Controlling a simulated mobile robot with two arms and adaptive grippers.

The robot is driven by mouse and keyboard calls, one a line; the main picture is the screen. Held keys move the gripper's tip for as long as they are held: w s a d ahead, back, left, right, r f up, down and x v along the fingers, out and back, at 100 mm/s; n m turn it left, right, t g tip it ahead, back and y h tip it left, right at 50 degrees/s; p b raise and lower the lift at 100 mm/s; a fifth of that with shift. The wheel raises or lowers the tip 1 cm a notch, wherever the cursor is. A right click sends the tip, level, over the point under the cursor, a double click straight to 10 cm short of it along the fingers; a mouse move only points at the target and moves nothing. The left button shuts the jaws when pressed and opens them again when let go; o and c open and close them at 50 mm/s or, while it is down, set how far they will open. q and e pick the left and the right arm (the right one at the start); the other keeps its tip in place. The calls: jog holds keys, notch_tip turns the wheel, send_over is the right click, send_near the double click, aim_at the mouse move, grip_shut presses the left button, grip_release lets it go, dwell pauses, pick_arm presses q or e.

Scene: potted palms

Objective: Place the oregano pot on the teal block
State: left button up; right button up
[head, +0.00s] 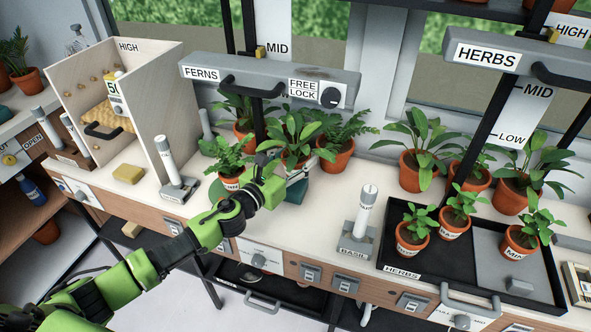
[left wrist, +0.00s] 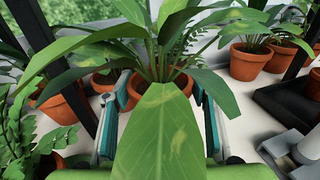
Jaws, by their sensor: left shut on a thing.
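My left gripper (head: 290,174) is shut on a broad-leaved plant in a terracotta pot (head: 297,160). In the left wrist view the fingers (left wrist: 160,105) stand either side of that pot (left wrist: 182,82), and a large leaf hides much of it. I cannot read a label on it, so I cannot tell whether it is the oregano. My right gripper is not in view.
A small leafy pot (head: 231,180) stands close left of the gripper; ferns stand behind. The black herb tray (head: 393,262) with several small pots is at right. The FERNS beam (head: 262,76) hangs above.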

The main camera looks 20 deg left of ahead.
pick_arm(q)
jog(key=shift+w+f, duration=0.25)
jog(key=shift+f, duration=0.1)
notch_tip(320, 180, down, 3)
jog(key=shift+a+r+b, duration=0.1)
jog(key=shift+r+b, duration=0.1)
jog(key=shift+b, duration=0.35)
jog(key=shift+f, duration=0.3)
jog(key=shift+w, duration=0.1)
jog(key=o, duration=1.1)
jog(key=shift+f, duration=0.1)
jog(key=shift+o, duration=0.2)
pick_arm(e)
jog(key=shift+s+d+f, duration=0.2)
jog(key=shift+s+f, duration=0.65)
